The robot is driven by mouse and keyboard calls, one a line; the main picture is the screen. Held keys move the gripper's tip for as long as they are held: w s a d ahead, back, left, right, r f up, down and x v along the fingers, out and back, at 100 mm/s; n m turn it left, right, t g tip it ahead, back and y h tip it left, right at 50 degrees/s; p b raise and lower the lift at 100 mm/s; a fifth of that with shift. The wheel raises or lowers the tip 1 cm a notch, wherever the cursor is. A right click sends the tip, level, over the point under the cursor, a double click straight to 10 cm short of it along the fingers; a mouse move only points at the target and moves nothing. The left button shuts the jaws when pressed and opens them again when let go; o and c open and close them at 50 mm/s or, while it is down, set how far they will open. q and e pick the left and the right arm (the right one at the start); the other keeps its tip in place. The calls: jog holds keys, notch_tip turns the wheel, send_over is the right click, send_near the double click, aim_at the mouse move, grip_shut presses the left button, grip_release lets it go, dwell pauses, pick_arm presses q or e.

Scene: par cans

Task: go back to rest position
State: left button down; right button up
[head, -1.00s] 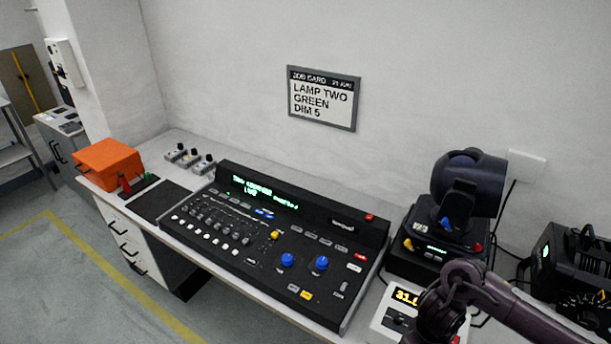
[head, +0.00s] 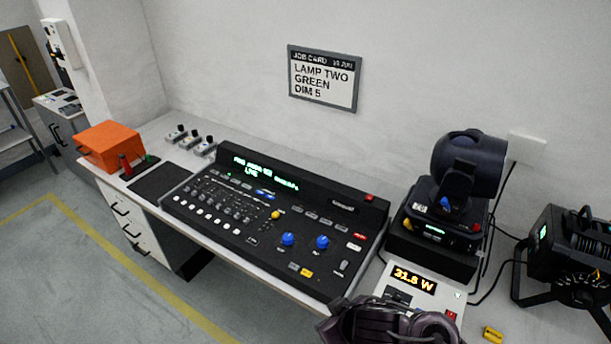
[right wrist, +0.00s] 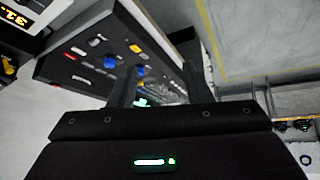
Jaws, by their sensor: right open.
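My right arm shows at the bottom of the head view, a dark purple link in front of the power meter (head: 410,283); its fingers are out of that view. In the right wrist view my right gripper (right wrist: 158,80) has its two dark fingers apart with nothing held between them. The lighting console (right wrist: 100,55) lies beyond the fingers. My left gripper is not in either view.
The black lighting console (head: 270,225) fills the middle of the bench. A moving-head lamp (head: 466,175) stands to its right, with another black lamp (head: 575,255) farther right. An orange case (head: 110,145) sits at the left end. A job card (head: 324,78) hangs on the wall.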

jog(key=s+d+r+m+g+h, duration=0.1)
jog(key=s+d+r+m+h, duration=0.15)
jog(key=s+d, duration=0.35)
jog(key=s+d+r+m+g+h, duration=0.1)
jog(key=s+d+m, duration=0.25)
jog(key=d, duration=0.35)
notch_tip(320, 180, down, 38)
jog(key=s+n+g+b, duration=0.1)
jog(key=s+g+b, duration=0.15)
jog(key=b, duration=0.55)
pick_arm(q)
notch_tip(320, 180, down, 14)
jog(key=b, duration=0.6)
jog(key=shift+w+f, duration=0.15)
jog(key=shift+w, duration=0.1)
pick_arm(e)
jog(key=s+d+f, duration=0.2)
jog(key=s+f, duration=0.7)
jog(key=f, duration=0.3)
jog(key=s+d+f, duration=0.2)
jog(key=s+f, duration=0.8)
jog(key=f, duration=0.2)
jog(key=shift+s+d+f, duration=0.15)
jog(key=shift+s+f, duration=0.1)
jog(key=shift+s, duration=0.05)
jog(key=shift+g, duration=0.25)
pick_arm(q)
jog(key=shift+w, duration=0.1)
